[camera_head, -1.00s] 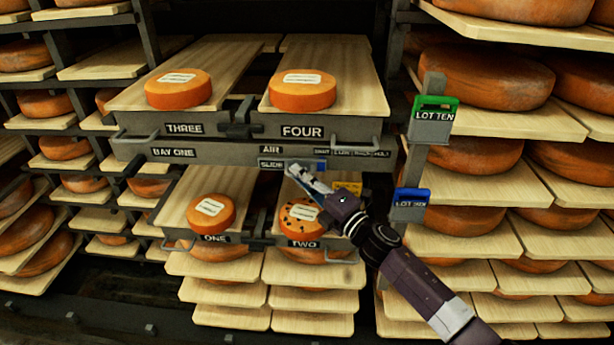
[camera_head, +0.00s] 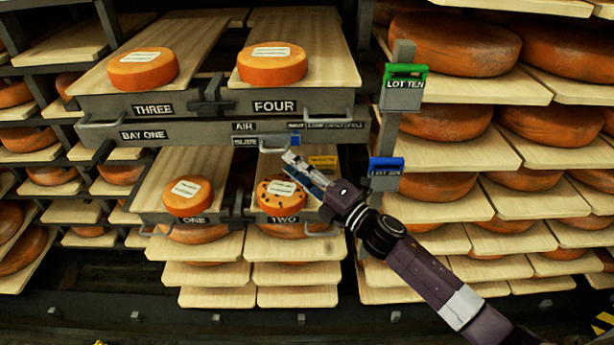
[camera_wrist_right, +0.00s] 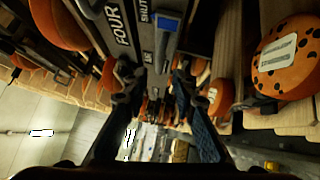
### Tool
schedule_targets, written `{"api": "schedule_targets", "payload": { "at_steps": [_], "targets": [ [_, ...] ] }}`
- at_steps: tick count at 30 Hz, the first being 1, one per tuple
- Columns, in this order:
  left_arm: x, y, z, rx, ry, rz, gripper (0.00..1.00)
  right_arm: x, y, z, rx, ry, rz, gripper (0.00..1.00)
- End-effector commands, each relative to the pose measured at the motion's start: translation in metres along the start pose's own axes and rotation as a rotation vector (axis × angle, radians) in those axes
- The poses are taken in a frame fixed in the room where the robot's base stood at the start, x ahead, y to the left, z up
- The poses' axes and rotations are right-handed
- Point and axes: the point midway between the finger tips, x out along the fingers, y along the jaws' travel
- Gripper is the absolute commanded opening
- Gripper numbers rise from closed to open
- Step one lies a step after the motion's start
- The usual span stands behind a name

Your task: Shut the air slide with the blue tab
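The air slide's blue tab (camera_head: 286,140) sits on the grey front of the rack, right of the AIR and SLIDE labels (camera_head: 244,127). It is below the left, SHUT end of the marked scale (camera_head: 325,125). A grey bar handle (camera_head: 276,148) shows just below the tab. My right gripper (camera_head: 297,167) is close below the tab, in front of board TWO. In the right wrist view the blue tab (camera_wrist_right: 168,23) is ahead of and above the fingers, which are apart with nothing seen between them. Whether a finger touches the slide cannot be told. My left gripper is not in view.
Spotted cheese TWO (camera_head: 281,192) and cheese ONE (camera_head: 187,196) lie below; more cheeses lie on boards THREE (camera_head: 143,68) and FOUR (camera_head: 272,64). A post at right carries a green LOT TEN tag (camera_head: 404,87) and a blue tag (camera_head: 385,172).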

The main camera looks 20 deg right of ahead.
Motion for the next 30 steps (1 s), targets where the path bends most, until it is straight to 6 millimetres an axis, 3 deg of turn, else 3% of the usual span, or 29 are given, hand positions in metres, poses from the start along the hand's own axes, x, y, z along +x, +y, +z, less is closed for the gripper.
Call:
{"api": "schedule_targets", "payload": {
  "at_steps": [3,9,26,30],
  "targets": [
    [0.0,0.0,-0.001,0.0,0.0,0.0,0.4,-0.023,-0.001,-0.001,0.0,0.001,-0.003,0.25],
    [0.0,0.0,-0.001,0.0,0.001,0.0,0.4,-0.043,-0.001,-0.001,0.0,0.001,-0.001,0.25],
    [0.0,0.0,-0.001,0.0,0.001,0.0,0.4,-0.049,0.0,0.0,-0.001,0.001,0.0,0.25],
    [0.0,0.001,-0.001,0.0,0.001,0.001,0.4,-0.051,-0.015,0.004,0.033,-0.018,-0.024,0.25]
  ]
}}
